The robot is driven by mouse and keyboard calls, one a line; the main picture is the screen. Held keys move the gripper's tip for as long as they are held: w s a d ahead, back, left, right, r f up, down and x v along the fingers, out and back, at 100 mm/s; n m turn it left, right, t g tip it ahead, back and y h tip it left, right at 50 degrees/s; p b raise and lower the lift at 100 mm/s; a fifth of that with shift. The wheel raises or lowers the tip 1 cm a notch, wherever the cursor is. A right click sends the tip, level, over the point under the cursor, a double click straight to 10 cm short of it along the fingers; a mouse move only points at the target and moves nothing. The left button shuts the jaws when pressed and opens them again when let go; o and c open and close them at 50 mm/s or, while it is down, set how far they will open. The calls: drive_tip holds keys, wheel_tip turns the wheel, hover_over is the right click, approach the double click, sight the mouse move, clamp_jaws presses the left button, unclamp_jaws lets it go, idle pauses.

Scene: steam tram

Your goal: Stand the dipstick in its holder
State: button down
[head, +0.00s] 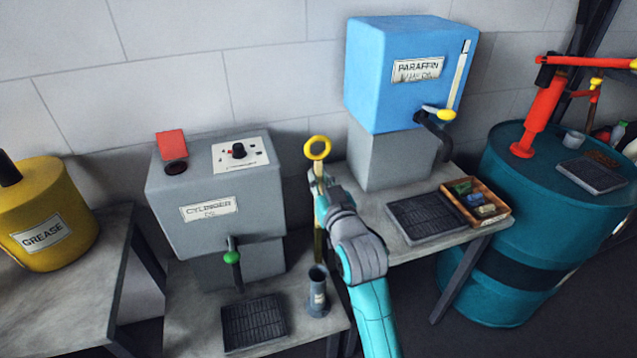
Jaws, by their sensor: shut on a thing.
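The dipstick (318,149) is a thin yellow-brown rod with a yellow ring on top, seen in the head view. My gripper (317,182) is shut on it just below the ring and holds it upright. The holder (318,297) is a small grey labelled cylinder on the low bench, below the dipstick. The rod's lower end shows close to the holder's mouth. I cannot tell whether it is above, behind or just inside the mouth. My gripper and wrist hide part of the rod.
The grey cylinder oil tank (217,238) with a green-knobbed tap and a drip tray (253,322) stands left of the holder. The blue paraffin tank (395,90), another tray (427,217) and a wooden box (504,210) are at right. A teal drum (515,250) stands beyond.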

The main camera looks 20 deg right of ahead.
hover_over(319, 229)
wheel_tip(319, 229, down, 6)
drive_tip(key=shift+s, duration=0.2)
idle(0.5)
drive_tip(key=shift+f, duration=5.45)
idle(1.5)
